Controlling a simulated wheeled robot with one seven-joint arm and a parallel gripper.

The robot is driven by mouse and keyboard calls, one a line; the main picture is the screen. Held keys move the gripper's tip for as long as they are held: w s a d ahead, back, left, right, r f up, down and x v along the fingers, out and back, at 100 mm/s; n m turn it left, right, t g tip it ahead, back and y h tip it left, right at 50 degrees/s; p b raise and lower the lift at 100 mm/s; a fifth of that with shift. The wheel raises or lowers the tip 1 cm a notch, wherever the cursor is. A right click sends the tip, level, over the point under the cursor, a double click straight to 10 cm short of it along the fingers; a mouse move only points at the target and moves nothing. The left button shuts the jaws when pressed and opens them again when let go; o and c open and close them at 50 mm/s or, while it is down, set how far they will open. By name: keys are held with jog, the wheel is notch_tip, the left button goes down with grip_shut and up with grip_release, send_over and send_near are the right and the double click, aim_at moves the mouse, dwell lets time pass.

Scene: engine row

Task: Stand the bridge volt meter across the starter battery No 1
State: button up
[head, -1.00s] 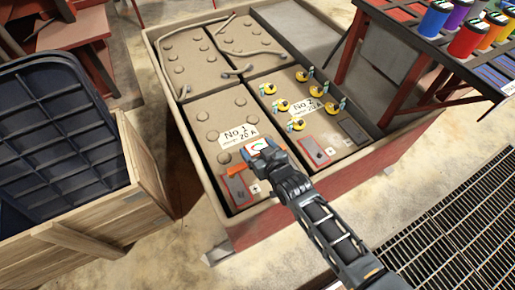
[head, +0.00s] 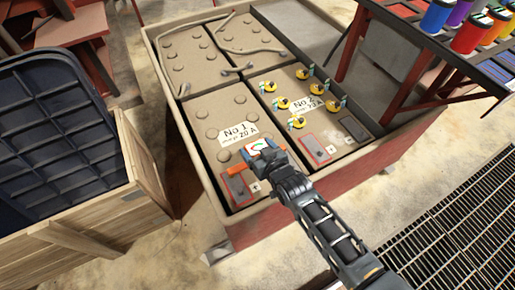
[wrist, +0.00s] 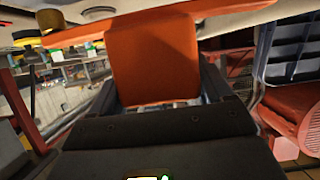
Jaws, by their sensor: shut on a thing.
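The bridge volt meter (head: 257,148) has a white dial face with a coloured arc and orange parts at its sides. My gripper (head: 266,158) is shut on it, over the near part of starter battery No 1 (head: 203,104). The battery is a tan block with round caps and a "No 1 20 A" label. An orange bar of the meter reaches left, close above the red-framed terminal plate (head: 238,188). In the wrist view an orange block of the meter (wrist: 153,58) fills the space ahead of my gripper. I cannot tell whether the meter touches the battery.
Battery No 2 (head: 332,128), right of No 1, carries several yellow caps. Two more batteries with cables lie behind. The tray rim (head: 161,75) surrounds them. A rack with coloured cans (head: 437,17) stands at upper right; a wooden crate (head: 100,215) is at left.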

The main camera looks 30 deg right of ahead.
jog(key=shift+f, duration=0.35)
jog(key=o, duration=1.2)
jog(key=v, duration=0.7)
jog(key=shift+s+r+p, duration=0.2)
jog(key=shift+s+p, duration=0.15)
jog(key=w+r+p+v, duration=0.1)
jog(key=r+p+v, duration=0.15)
jog(key=v, duration=1.35)
jog(key=w+r+p+v, duration=0.2)
jog(key=r+v, duration=0.2)
jog(key=v, duration=1.3)
jog(key=s+r+t+p, duration=0.1)
jog(key=s+r, duration=0.4)
jog(key=r, duration=0.7)
jog(key=shift+s+r, duration=0.2)
jog(key=shift+s, duration=0.15)
